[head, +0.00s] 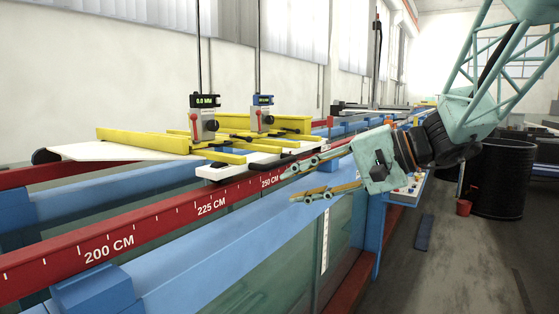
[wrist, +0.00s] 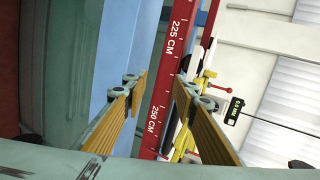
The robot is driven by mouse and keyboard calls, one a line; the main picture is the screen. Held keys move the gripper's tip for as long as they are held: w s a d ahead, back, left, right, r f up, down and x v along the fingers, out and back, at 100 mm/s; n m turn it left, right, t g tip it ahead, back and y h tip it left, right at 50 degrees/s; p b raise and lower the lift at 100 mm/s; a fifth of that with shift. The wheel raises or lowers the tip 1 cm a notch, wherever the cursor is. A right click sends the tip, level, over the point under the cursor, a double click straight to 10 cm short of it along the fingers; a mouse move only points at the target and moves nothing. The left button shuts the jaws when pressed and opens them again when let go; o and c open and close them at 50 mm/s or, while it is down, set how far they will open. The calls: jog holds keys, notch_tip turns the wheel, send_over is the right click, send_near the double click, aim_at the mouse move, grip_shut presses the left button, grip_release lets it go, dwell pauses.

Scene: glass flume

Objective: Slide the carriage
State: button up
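The carriage (head: 170,138) is a yellow frame with white side plates. It straddles the flume on its rails in the middle of the head view and carries two upright gauges, one with a red-and-grey body (head: 203,122) and one with a blue-topped display (head: 262,112). My gripper (head: 318,178) is at the near side of the carriage's right end, by the 250 CM mark, with its fingers spread and nothing visible between them. In the wrist view the open fingers (wrist: 158,95) flank the red scale rail, and part of the yellow carriage (wrist: 187,140) shows beyond the right finger. Contact with the carriage cannot be told.
The red rail (head: 150,235) with centimetre marks runs along the flume beside a blue beam (head: 220,240) and glass side walls. The rail left of the carriage is clear.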

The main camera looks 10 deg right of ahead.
aim_at(282, 163)
jog(key=w+d+r+m+t+p, duration=0.1)
jog(key=w+d+r+m+t, duration=0.1)
jog(key=w+d, duration=0.4)
notch_tip(282, 163, up, 2)
jog(key=d+t, duration=0.1)
jog(key=d, duration=0.1)
jog(key=shift+w+d, duration=0.15)
jog(key=shift+d, duration=0.2)
jog(key=shift+w+a, duration=0.1)
jog(key=shift+p+x, duration=0.35)
jog(key=shift+x, duration=6.4)
jog(key=shift+r, duration=0.2)
jog(key=shift+c, duration=0.9)
grip_shut()
